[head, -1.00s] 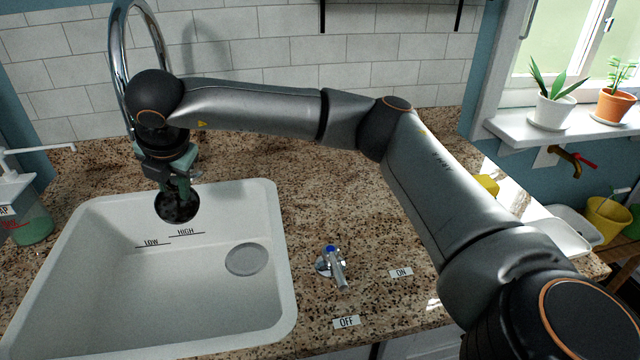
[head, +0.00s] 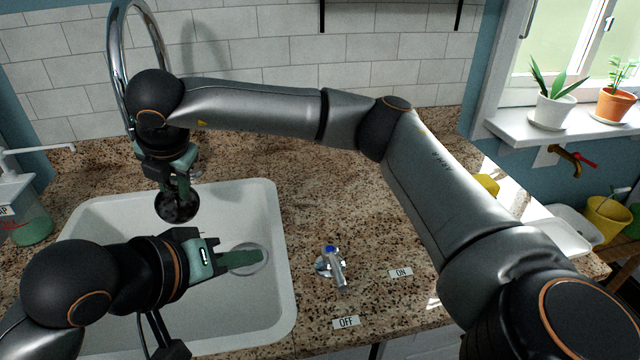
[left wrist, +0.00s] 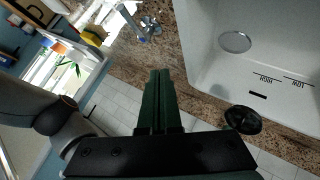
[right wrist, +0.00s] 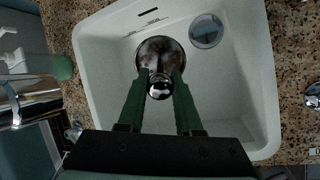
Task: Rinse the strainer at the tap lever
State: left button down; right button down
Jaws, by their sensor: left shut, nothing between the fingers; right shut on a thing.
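The dark round strainer (head: 176,207) hangs over the back of the white sink (head: 278,215); it also shows in the left wrist view (left wrist: 243,120). My right gripper (head: 178,186) is shut on it from above; in the right wrist view the strainer (right wrist: 158,53) and its shiny knob sit between the fingers. My left gripper (head: 258,258) is shut and empty over the sink's right part, its fingers pointing right toward the tap lever. The tap lever (head: 336,268), with a blue cap, stands on the counter right of the sink. Its handle points to the front, toward the OFF label (head: 346,322).
The ON label (head: 401,272) lies right of the lever. The chrome tap spout (head: 118,60) arches behind my right wrist; no water shows. A soap bottle (head: 30,215) stands left of the sink. My right arm spans above the counter. The granite counter (head: 300,190) around the lever is clear.

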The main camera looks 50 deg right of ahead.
aim_at(337, 281)
pick_arm(q)
jog(key=s+d+f, duration=0.1)
jog(key=d+f, duration=0.1)
jog(key=f, duration=0.1)
jog(key=s+d+f+g+y, duration=0.1)
jog(key=d+f, duration=0.1)
jog(key=f, duration=0.1)
jog(key=s+d+f+m+y, duration=0.1)
jog(key=f, duration=0.2)
jog(key=shift+d+f, duration=0.15)
jog(key=shift+d, duration=0.25)
jog(key=shift+s+d+r, duration=0.15)
jog(key=shift+s+d, duration=0.2)
jog(key=shift+d, duration=0.2)
jog(key=shift+s+d+r, duration=0.15)
jog(key=shift+s+d, duration=0.2)
jog(key=shift+d, duration=0.2)
jog(key=shift+s+d+r, duration=0.15)
jog(key=shift+s+d, duration=0.25)
jog(key=shift+d, duration=0.2)
jog(key=shift+s+d, duration=0.6)
jog(key=shift+s, duration=0.2)
jog(key=shift+w+a, duration=0.1)
